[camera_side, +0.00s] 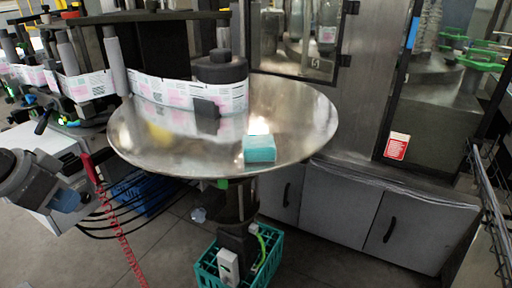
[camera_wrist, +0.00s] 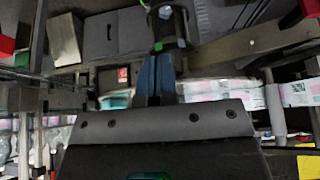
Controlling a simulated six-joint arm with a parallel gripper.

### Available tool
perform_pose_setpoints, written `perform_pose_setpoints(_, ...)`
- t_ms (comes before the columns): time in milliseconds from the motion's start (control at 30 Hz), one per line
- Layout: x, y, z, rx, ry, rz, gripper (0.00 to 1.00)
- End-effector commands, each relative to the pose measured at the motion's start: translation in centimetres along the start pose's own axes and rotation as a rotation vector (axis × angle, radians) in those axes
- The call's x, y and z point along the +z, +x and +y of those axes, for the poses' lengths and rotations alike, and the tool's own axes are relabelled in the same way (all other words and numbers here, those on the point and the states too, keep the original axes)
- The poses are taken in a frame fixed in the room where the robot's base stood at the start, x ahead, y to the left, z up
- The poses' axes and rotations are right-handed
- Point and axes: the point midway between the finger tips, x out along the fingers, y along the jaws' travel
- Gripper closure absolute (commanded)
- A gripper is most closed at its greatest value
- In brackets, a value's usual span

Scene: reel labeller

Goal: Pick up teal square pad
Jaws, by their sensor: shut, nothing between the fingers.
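The teal square pad (camera_side: 259,149) lies on the round metal turntable (camera_side: 300,115), near its front edge in the side view. My gripper (camera_side: 67,201) is at the left edge of that view, well left of the turntable and lower than its top. It is apart from the pad. In the wrist view my gripper (camera_wrist: 156,62) shows two blue fingers pressed together with nothing between them. A small teal patch is partly hidden left of the fingers there; I cannot tell whether it is the pad.
A dark block (camera_side: 207,116) and a grey cylinder (camera_side: 221,67) with the printed label web (camera_side: 165,92) stand at the turntable's back. A teal crate (camera_side: 207,269) sits below. A red coiled cable (camera_side: 118,232) hangs between my gripper and the turntable in the picture.

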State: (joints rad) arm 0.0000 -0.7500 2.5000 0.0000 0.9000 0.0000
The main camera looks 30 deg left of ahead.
Motion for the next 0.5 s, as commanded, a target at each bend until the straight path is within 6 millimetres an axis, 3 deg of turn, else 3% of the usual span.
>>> perform_pose_setpoints(367,0.0,0.0,0.0,0.0,0.0,0.0,1.0)
perform_pose_setpoints(500,0.0,0.0,0.0,0.0,0.0,0.0,0.87)
